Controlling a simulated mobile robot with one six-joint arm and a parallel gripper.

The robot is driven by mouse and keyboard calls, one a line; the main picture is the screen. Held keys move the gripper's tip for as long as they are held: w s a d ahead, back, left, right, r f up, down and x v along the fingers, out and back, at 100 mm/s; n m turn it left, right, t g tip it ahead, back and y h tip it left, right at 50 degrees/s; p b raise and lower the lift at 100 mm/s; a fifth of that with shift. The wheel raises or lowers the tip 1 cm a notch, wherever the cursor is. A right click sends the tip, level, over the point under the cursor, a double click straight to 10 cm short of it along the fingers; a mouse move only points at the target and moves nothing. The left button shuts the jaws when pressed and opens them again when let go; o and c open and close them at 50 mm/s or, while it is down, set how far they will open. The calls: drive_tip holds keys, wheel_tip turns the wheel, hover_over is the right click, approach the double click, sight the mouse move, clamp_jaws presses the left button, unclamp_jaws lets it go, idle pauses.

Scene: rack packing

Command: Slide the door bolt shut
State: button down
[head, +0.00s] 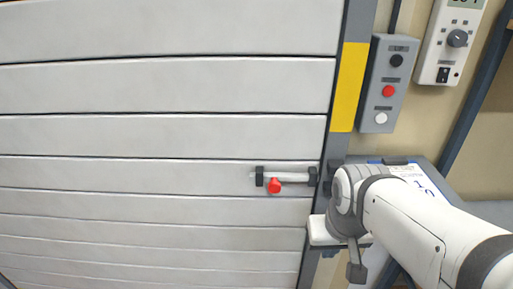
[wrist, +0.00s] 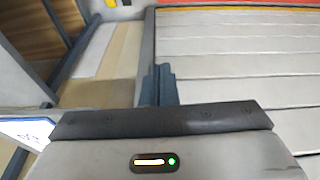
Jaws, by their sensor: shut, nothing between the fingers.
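The door bolt (head: 290,177) is a pale rod held in two dark brackets on the white slatted door (head: 150,136). Its red knob (head: 274,185) stands close to the left bracket. A dark piece on the door frame, right of the bolt, is partly hidden by my arm. My gripper (head: 356,270) is below and to the right of the bolt, in front of the frame, apart from the knob. In the wrist view its dark fingers (wrist: 158,75) are together and empty. The bolt cannot be made out in the wrist view.
A grey button box (head: 385,85) and a white control unit (head: 449,42) are on the wall right of the door. A yellow panel (head: 349,87) marks the frame. A surface with a white sheet (head: 427,185) lies behind my arm. The door front left of the bolt is clear.

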drive_tip(key=w+a+r+t+h, duration=0.1)
drive_tip(key=w+a+r+h, duration=0.1)
drive_tip(key=w+a+r, duration=0.55)
drive_tip(key=w+a+r+t+h, duration=0.15)
drive_tip(key=w+a+r, duration=0.25)
drive_tip(key=w+a, duration=0.6)
approach(262, 180)
wheel_tip(262, 180, down, 3)
drive_tip(key=d, duration=0.1)
drive_tip(key=d+f+p, duration=0.1)
drive_tip(key=shift+s+d+f+g, duration=0.2)
drive_tip(key=shift+d+f+g, duration=0.15)
drive_tip(key=shift+d, duration=0.05)
